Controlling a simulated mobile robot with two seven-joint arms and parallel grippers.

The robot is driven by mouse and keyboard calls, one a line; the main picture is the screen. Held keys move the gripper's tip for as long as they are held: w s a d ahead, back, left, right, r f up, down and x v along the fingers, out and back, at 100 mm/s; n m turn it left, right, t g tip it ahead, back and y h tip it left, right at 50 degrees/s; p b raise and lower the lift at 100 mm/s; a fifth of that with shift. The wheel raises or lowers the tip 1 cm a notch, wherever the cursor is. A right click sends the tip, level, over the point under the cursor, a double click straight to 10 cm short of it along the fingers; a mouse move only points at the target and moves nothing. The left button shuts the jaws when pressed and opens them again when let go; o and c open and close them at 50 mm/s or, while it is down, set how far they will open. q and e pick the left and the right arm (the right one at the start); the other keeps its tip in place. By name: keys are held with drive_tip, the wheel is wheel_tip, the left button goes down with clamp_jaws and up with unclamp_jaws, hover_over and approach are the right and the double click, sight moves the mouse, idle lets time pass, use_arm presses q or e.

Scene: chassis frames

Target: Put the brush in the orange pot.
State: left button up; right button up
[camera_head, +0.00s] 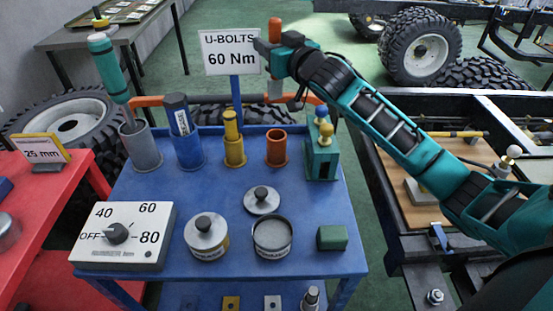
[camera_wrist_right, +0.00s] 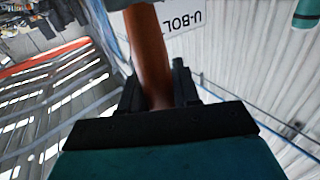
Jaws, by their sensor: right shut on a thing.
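The orange pot (camera_head: 276,150) stands upright at the back of the blue cart top, between the yellow pot and a green block fixture. My right gripper (camera_head: 272,48) is shut on the brush (camera_head: 275,27), whose orange-brown handle sticks up above the fingers. In the right wrist view the brown handle (camera_wrist_right: 150,60) runs between the two black fingers. My left gripper does not show.
Left of the orange pot stand a yellow pot (camera_head: 235,152), a blue pot (camera_head: 189,150) and a grey pot (camera_head: 144,150), each with something in it. The U-BOLTS sign (camera_head: 231,52) stands close beside my gripper. Tins (camera_head: 207,238) and a dial box (camera_head: 124,236) sit in front.

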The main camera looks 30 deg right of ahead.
wheel_tip(320, 180, down, 20)
drive_tip(key=b, duration=0.4)
drive_tip(key=shift+w+d+r, duration=0.15)
drive_tip(key=shift+d, duration=0.05)
drive_tip(key=o, duration=1.1)
drive_tip(key=shift+c, duration=0.2)
drive_tip(key=s+d, duration=0.1)
drive_tip(key=s, duration=1.1)
drive_tip(key=shift+d+p, duration=0.15)
drive_tip(key=shift+p, duration=0.2)
drive_tip(key=shift+r, duration=0.1)
